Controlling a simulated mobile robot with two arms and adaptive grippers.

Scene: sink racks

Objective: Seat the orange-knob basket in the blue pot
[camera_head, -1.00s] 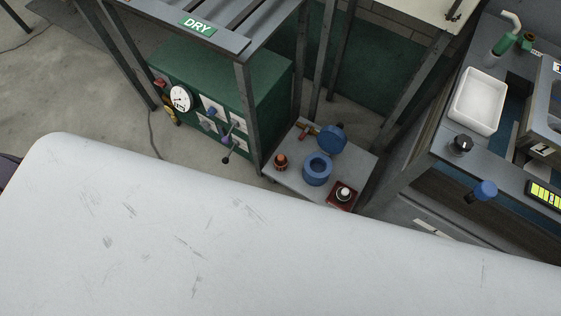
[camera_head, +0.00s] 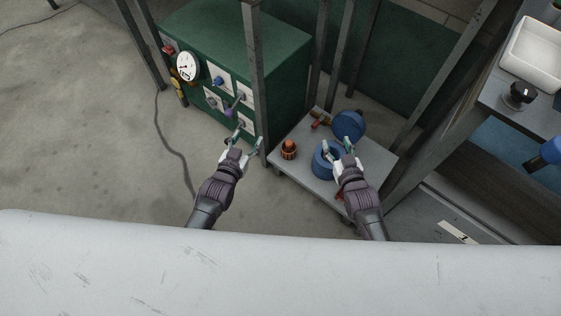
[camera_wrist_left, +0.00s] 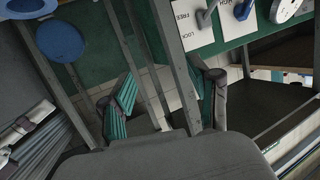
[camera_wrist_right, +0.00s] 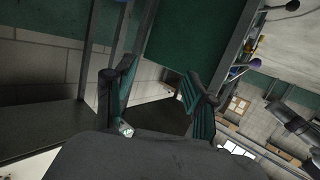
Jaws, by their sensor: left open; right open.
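The orange-knob basket (camera_head: 289,149) stands upright on a small grey cart in the head view, left of the blue pot (camera_head: 320,166). My right gripper (camera_head: 338,144) is open and empty, and in the head view it overlaps the pot and hides part of it. I cannot tell its height above the pot. My left gripper (camera_head: 246,140) is open and empty, left of the basket and apart from it, in front of the green cabinet. Both pairs of fingers also show open in the left wrist view (camera_wrist_left: 165,92) and right wrist view (camera_wrist_right: 158,85).
A round blue lid (camera_head: 348,124) is behind the pot. The cart (camera_head: 309,183) is small, with metal posts around it. The green cabinet (camera_head: 262,50) with gauge and levers stands left. A bench with a white basin (camera_head: 535,55) is at right. Open floor lies left.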

